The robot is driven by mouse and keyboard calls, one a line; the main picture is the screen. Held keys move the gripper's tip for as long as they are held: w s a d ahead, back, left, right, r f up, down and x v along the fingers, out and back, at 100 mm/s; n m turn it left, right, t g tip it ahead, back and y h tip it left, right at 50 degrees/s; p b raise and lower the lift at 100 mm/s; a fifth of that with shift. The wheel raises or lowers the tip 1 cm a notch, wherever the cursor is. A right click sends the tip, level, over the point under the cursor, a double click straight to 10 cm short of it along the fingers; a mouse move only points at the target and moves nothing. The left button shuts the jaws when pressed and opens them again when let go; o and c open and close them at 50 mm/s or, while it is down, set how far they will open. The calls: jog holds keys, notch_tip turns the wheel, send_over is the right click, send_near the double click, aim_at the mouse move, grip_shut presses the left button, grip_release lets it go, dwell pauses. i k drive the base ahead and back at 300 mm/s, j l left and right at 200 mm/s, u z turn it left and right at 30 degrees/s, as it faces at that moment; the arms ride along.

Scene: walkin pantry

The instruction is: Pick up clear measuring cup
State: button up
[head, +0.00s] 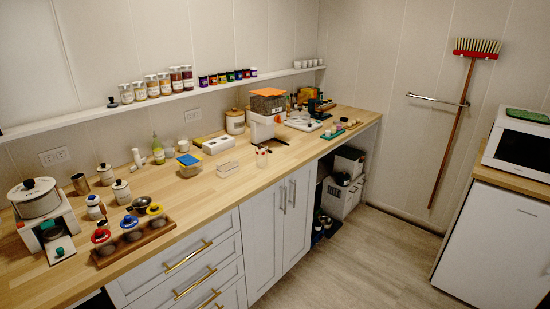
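A small clear cup with reddish marks, which looks like the measuring cup (262,158), stands near the front edge of the wooden counter (215,185), in front of the white appliance with a brown-filled top (266,117). It is small in the head view, so its handle and markings cannot be made out. It appears upright and apart from its neighbours. My gripper does not show in this view.
A wooden tray (133,240) with several lidded jars lies nearer. A shelf (60,122) runs above the counter. The floor (345,262) in front is clear.

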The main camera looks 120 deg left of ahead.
aim_at(261, 157)
jog(key=u, duration=3.9)
jog(key=i+l+u, duration=0.3)
jog(key=i, duration=0.65)
jog(key=i+l+u, duration=0.3)
jog(key=i+l, duration=0.35)
jog(key=i, duration=0.2)
jog(key=i+l+u, duration=0.3)
jog(key=i+l, duration=0.45)
jog(key=i, duration=0.05)
